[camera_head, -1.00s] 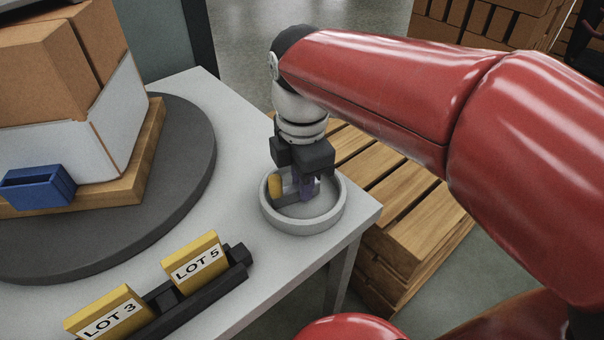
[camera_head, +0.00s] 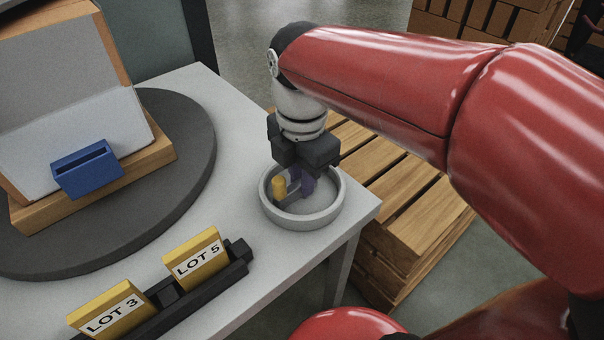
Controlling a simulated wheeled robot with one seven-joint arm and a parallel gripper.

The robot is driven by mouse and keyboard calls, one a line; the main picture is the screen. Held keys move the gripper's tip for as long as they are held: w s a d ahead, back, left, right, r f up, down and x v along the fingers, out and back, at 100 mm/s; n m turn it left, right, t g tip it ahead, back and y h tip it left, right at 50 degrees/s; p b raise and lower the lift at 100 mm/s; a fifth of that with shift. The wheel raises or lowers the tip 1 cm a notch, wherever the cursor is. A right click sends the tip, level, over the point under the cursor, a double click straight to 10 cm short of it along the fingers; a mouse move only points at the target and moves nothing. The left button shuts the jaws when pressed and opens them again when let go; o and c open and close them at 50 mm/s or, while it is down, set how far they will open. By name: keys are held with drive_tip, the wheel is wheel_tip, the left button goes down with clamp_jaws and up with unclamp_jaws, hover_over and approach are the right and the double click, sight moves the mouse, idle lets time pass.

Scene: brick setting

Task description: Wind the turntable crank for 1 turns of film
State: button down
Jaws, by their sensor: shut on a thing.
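The crank (camera_head: 284,200) sits inside a round grey ring (camera_head: 335,207) at the right corner of the table. A yellow peg (camera_head: 279,188) stands at the left inside the ring. My gripper (camera_head: 303,186) reaches down into the ring and is shut on the crank's handle; its grip is partly hidden by the gripper body. The dark round turntable (camera_head: 190,150) is on the left. It bears a wooden pallet (camera_head: 150,158) with boxes and a pale grey-white wrap or panel (camera_head: 75,130). A blue open-topped holder (camera_head: 87,168) is at the load's near side.
A black rack (camera_head: 205,290) at the table's front edge holds yellow blocks marked LOT 3 (camera_head: 108,308) and LOT 5 (camera_head: 197,258). Slatted wooden pallets (camera_head: 420,215) stand beside the table on the right. Stacked bricks (camera_head: 480,18) are at the back.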

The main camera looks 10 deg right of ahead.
drive_tip(key=c, duration=1.4)
unclamp_jaws()
drive_tip(key=shift+o, duration=0.2)
drive_tip(key=shift+r, duration=0.1)
wheel_tip(320, 180, up, 8)
drive_tip(key=shift+f, duration=0.2)
